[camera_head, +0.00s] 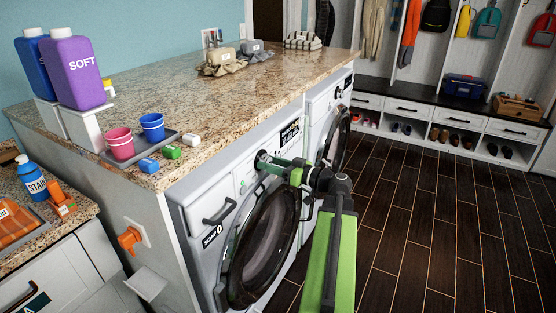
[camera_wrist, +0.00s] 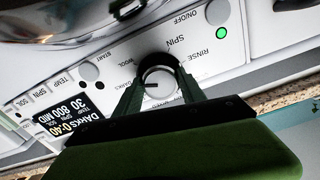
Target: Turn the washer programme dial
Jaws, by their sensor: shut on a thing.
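The washer (camera_head: 190,195) is the white front-loader nearest me, with a dark round door (camera_head: 262,255). Its programme dial (camera_wrist: 160,92) is a pale round knob with a dark pointer mark. In the upside-down wrist view the mark points left, towards a faint label that looks like DARKS. My gripper (camera_wrist: 159,78) is shut on the dial, one dark finger on each side. In the head view my gripper (camera_head: 268,161) reaches the washer's upper panel, and the dial is mostly hidden there. The display (camera_wrist: 58,118) reads DARKS 0:40, 30, 800, MID.
A green light (camera_wrist: 222,33) is lit near ON/OFF. The START button (camera_wrist: 89,71) is close to the dial. A soap drawer handle (camera_head: 220,211) sticks out left of my gripper. A second machine (camera_head: 318,112) stands beyond. The dark floor (camera_head: 430,230) at right is clear.

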